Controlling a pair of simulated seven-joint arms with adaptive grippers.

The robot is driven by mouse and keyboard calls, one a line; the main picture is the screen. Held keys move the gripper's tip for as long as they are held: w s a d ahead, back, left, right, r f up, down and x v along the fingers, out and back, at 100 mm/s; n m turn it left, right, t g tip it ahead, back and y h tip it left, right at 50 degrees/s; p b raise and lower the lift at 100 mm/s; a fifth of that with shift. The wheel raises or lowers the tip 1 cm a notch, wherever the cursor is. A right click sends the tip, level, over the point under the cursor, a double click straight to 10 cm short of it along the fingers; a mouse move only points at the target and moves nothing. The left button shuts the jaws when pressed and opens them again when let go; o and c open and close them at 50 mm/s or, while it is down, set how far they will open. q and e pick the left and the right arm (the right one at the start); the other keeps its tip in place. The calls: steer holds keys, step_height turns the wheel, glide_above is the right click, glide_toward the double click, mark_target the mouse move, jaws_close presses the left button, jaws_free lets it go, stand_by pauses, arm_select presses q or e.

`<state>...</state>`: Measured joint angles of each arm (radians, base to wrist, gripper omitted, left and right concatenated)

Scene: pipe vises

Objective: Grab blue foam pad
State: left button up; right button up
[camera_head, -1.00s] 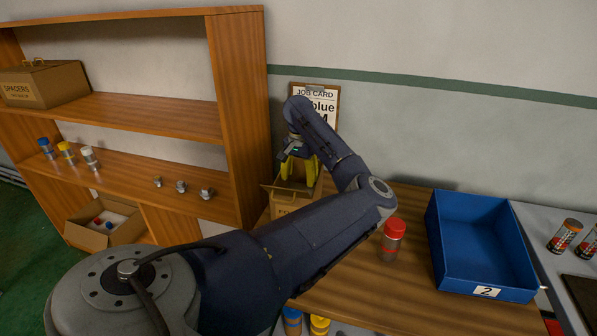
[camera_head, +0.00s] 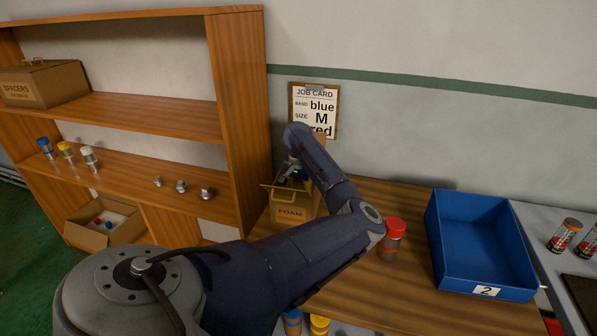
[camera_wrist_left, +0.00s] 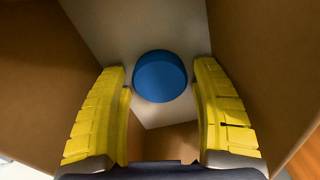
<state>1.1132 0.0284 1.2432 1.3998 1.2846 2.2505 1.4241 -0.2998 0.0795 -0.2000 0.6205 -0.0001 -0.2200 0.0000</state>
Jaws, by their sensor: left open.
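The blue foam pad (camera_wrist_left: 160,76) is a round blue piece lying at the bottom of the cardboard box, seen in the left wrist view. My left gripper (camera_wrist_left: 163,88) has yellow ribbed fingers spread apart, one on each side of the pad in that view, with nothing held between them. In the head view the cardboard box marked FOAM (camera_head: 290,213) stands on the wooden table against the shelf, and my left arm reaches down into it. The fingers and the pad are hidden there by the box and arm. My right gripper is in neither view.
A red-capped jar (camera_head: 392,240) stands on the table right of the box. A blue bin marked 2 (camera_head: 487,291) is further right. The wooden shelf (camera_head: 240,120) rises close on the left. A job card (camera_head: 315,108) on the wall reads blue, M, red.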

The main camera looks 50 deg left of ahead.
arm_select(q)
steer(key=shift+c, duration=0.6)
steer(key=c, duration=0.5)
